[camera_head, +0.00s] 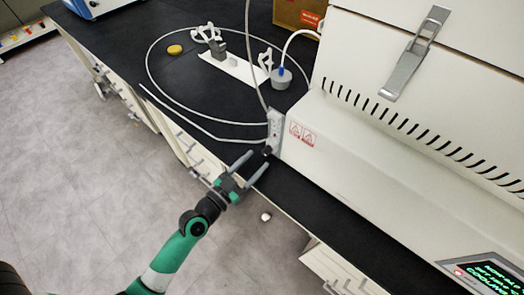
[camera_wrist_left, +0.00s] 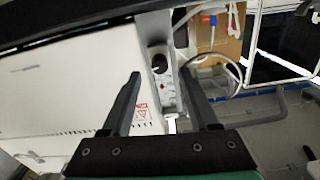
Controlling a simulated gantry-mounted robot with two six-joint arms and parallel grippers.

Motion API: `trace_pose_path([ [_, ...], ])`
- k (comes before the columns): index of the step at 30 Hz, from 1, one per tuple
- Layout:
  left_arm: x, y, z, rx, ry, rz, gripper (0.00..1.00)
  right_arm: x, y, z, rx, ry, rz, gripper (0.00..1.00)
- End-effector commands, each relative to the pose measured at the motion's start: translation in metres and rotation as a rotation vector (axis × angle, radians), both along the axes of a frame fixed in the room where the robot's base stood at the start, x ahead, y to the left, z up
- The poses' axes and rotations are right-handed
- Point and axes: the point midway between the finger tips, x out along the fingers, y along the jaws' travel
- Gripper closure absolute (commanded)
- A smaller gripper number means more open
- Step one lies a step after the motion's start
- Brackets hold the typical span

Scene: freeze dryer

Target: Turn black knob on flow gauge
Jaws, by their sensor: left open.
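The flow gauge (camera_head: 274,128) is a narrow pale panel at the left end of the large white machine. Its small black knob (camera_head: 267,150) sits low on it, facing my left gripper. My left gripper (camera_head: 257,161) is open and empty, with its fingers pointing toward the knob from the front of the bench. In the left wrist view the black knob (camera_wrist_left: 159,63) shows between the two fingertips (camera_wrist_left: 160,73), on the gauge (camera_wrist_left: 166,92). I cannot tell the exact gap, but no grip on the knob shows. My right gripper is not in view.
The white freeze dryer (camera_head: 400,150) fills the right side. A pale tube (camera_head: 150,75) loops over the black bench top (camera_head: 120,40) beside the gauge. A grey flask-like part (camera_head: 281,78), a yellow disc (camera_head: 175,50) and a cardboard box (camera_head: 298,14) lie farther back.

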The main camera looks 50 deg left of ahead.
Motion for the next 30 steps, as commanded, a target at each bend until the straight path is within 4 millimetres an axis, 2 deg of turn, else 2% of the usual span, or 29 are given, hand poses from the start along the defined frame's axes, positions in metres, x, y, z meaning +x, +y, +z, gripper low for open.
trace_pose_path([
  [3,0.023,0.003,0.001,0.0,-0.001,0.0,0.39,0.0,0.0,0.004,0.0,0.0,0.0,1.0],
  [6,0.034,0.004,0.001,0.0,-0.001,0.0,0.39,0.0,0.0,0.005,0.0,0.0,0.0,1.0],
  [16,0.039,0.005,0.0,0.0,0.0,0.0,0.39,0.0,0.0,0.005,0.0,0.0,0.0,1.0],
  [26,0.039,0.005,0.0,0.0,0.0,0.0,0.99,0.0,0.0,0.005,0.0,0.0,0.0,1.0],
  [30,0.039,0.005,0.0,0.0,0.0,0.0,1.0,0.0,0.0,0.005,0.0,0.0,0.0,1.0],
])
